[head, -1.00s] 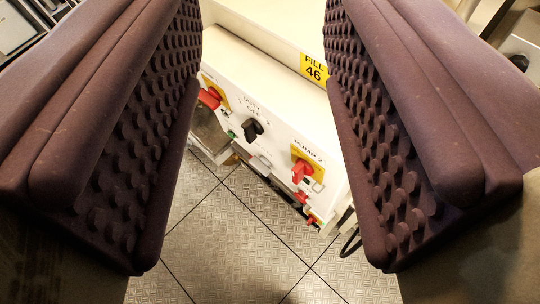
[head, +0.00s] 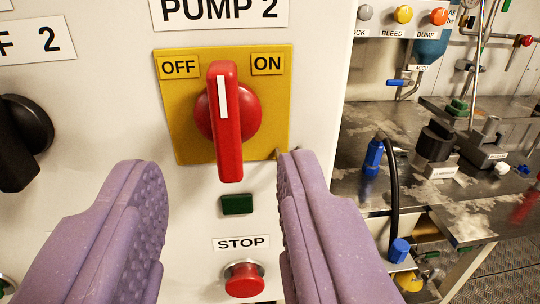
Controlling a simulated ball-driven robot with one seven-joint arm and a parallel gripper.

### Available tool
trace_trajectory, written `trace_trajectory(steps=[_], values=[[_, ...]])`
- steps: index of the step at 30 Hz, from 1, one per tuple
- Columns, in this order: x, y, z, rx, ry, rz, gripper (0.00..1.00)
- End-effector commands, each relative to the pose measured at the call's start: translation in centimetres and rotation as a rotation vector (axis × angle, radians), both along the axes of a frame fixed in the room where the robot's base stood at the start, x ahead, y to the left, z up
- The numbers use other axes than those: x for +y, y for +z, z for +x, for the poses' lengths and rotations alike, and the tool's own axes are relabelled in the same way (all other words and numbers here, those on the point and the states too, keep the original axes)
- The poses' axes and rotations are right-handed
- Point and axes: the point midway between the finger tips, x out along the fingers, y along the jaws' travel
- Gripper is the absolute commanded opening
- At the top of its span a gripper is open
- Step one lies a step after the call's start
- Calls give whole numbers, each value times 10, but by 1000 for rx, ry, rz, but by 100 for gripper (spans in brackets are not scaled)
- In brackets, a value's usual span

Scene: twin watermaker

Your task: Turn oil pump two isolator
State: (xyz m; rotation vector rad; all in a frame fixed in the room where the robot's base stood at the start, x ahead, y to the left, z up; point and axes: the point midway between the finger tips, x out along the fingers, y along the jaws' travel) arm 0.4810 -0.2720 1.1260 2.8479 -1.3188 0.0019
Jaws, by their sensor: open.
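The pump 2 isolator (head: 228,122) is a red rotary handle on a yellow plate (head: 271,75), under a PUMP 2 label (head: 224,10). The plate reads OFF at the upper left and ON at the upper right. The handle stands about upright, its white line at the top, between the two words. My gripper (head: 220,170) is open, with its purple ridged fingers apart. I see no contact with the handle.
A green button (head: 237,204) and a red STOP button (head: 244,280) sit below the isolator. A black rotary knob (head: 22,140) is at the left. A metal bench (head: 370,190) with valves and a blue bottle (head: 373,157) stands at the right, beyond the panel's edge.

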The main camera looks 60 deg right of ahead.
Motion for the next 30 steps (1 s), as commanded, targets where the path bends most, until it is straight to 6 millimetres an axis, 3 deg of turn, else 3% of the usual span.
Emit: trace_trajectory(steps=[9,20,25,30], values=[[-40,-1,34,-1,1,1,40],[-46,1,41,-1,3,2,40],[-46,1,41,0,3,3,4],[-46,1,41,1,3,2,0]])
